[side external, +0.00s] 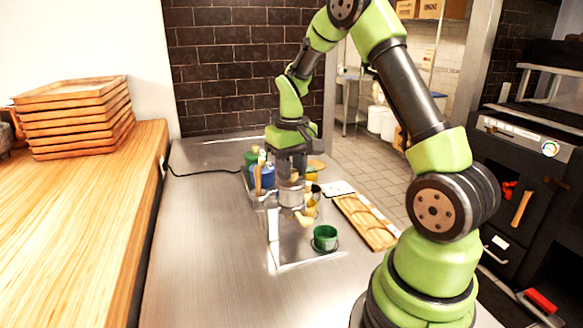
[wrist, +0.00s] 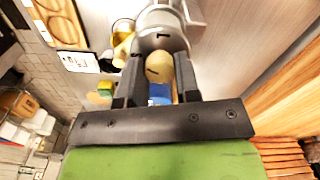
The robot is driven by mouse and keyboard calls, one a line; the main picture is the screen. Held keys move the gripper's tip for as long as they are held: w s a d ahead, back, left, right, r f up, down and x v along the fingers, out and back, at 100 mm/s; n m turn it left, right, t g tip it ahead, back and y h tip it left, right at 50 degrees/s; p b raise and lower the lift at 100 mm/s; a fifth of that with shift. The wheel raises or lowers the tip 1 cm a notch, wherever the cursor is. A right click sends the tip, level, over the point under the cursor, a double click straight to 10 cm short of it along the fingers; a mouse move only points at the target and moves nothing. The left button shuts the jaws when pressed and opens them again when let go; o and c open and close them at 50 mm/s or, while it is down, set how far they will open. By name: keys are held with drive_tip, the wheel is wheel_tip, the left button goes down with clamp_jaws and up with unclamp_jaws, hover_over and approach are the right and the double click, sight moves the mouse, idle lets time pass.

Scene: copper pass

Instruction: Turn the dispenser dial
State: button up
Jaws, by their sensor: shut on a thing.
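The dispenser (side external: 291,197) is a metal cylinder on a stand on the steel counter. In the wrist view its metal body (wrist: 162,30) carries a dark mark, and the cream-coloured dial (wrist: 159,67) shows in front of it. My gripper (wrist: 156,85) has one dark finger on each side of the dial and is shut on it. A green cup (side external: 325,239) stands at the foot of the dispenser, on a dark round base.
A blue container (side external: 265,178) and a green one stand close behind the dispenser. A yellow-filled glass (wrist: 122,40), a white card (side external: 337,188) and a wooden compartment tray (side external: 367,222) lie to its right. The left counter area is clear, apart from a black cable at the back.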

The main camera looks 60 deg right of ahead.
drive_tip(key=n, duration=0.5)
drive_tip(key=shift+r+n, duration=0.1)
drive_tip(key=shift+n, duration=0.2)
idle(0.4)
drive_tip(key=o, duration=0.9)
wheel_tip(320, 180, up, 9)
drive_tip(key=shift+f, duration=0.1)
drive_tip(key=shift+r, duration=0.55)
